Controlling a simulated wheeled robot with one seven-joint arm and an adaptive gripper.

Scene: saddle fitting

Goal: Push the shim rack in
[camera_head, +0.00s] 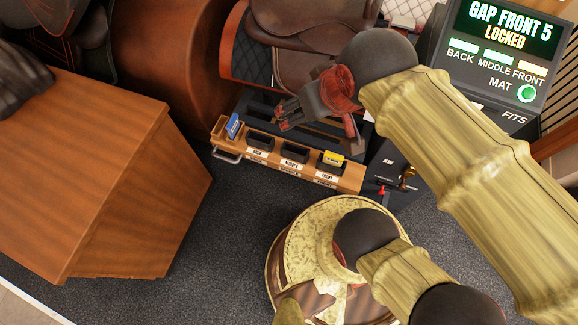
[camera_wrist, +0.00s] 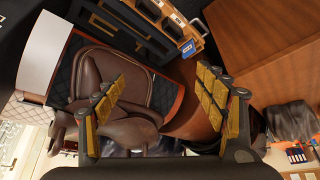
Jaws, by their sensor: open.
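The wooden shim rack (camera_head: 348,184) stands low in front of the saddle stand in the head view, with a row of black bins labelled along its front edge. A blue card (camera_head: 233,126) stands at its left end and a yellow card (camera_head: 333,158) at the front-labelled bin. A metal handle (camera_head: 226,156) is at its left end. In the wrist view, the rack (camera_wrist: 203,27) shows at the top right. My gripper (camera_head: 322,130) is open and empty above the rack's back side; its two gold-padded fingers (camera_wrist: 160,76) are spread apart. I cannot tell whether it touches anything.
A brown saddle (camera_head: 300,65) is behind the rack. A wooden cabinet (camera_head: 140,210) stands at left. A screen (camera_head: 507,35) reads "GAP FRONT 5 LOCKED", with a green MAT light. A dark box with a red lever (camera_head: 381,191) is beside the rack's right end. Carpet in front is clear.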

